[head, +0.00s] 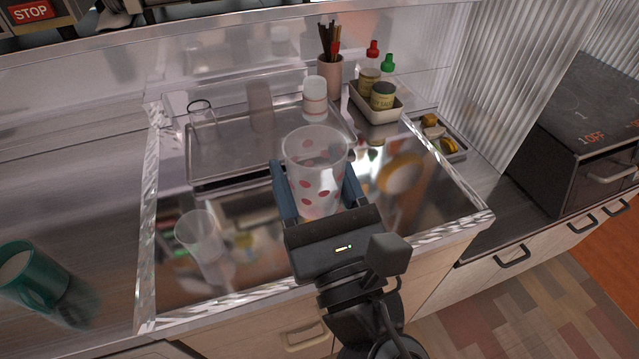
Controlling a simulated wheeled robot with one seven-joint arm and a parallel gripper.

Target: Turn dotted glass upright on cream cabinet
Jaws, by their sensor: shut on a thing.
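The dotted glass (314,170) is clear with red dots. My gripper (315,182) is shut on it, one blue finger on each side. The glass has its wider end up and looks close to upright, in front of the steel tray. Whether its base touches the shiny surface below cannot be told, as my gripper hides part of it. The cream cabinet (262,340) shows its pale front with a handle below the shiny, raised-edged top.
A clear glass (201,236) stands left of my gripper, and a green mug (36,275) is farther left. Behind are a steel tray (228,157), a white-capped jar (314,97), a utensil cup (329,76) and a jar tray (376,112). A lemon tray (440,137) is at right.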

